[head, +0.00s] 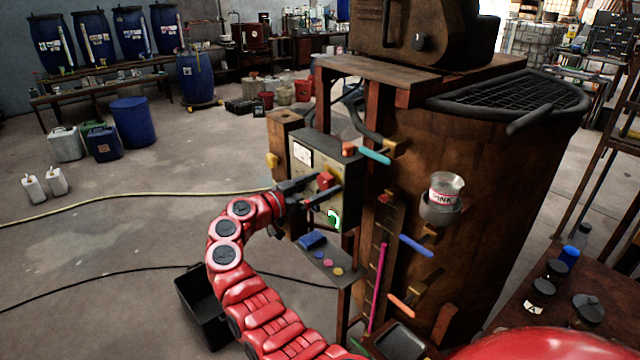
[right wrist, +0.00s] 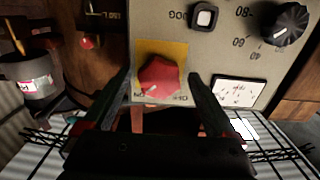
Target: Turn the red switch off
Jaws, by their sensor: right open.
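The red switch (right wrist: 160,77) is a faceted knob on a yellow plate (right wrist: 176,50) on a grey control panel (right wrist: 222,50). A white mark shows at its lower left in the right wrist view; the lettering beneath is only partly legible. In the head view the switch (head: 325,181) is on the face of the panel box (head: 322,150). My right gripper (head: 318,189) is at the panel, open. In the right wrist view its two dark fingers stand on either side of the switch, with gaps visible; I cannot tell whether they touch it. My left gripper is not in view.
A black dial (right wrist: 290,23) and a white meter (right wrist: 238,92) are on the panel near the switch. A small shelf (head: 318,258) with a blue object and coloured discs is below. A large rusty vat (head: 480,190) stands to the right. Open floor lies left.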

